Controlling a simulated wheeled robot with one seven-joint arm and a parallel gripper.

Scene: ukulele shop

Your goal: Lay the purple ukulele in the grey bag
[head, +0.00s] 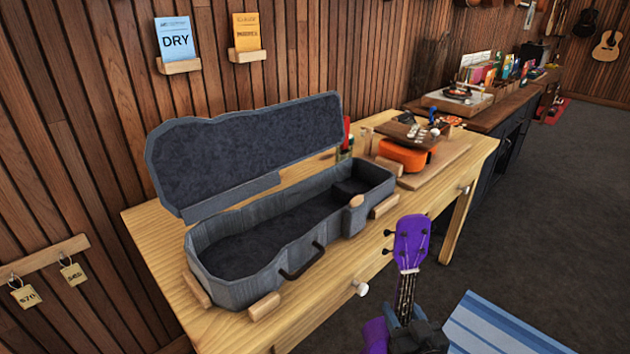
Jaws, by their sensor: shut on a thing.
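The purple ukulele (411,242) shows at the bottom right in the head view, its headstock up and its neck running down. My gripper (408,331) is shut around the ukulele low on the neck, and holds it off the table's front edge. Part of the purple body shows beside the gripper; the rest is cut off by the frame. The grey bag (330,231) lies open on the wooden table, its lid (245,150) standing up at the back. Its dark lined inside looks empty. The ukulele is outside the bag, to its right and nearer to me.
Wooden blocks stand around the bag on the table (335,292). An orange ukulele body (402,156) and a wooden board (440,168) lie at the table's right end. Drawer knobs (361,288) stick out in front. Dark floor lies open to the right.

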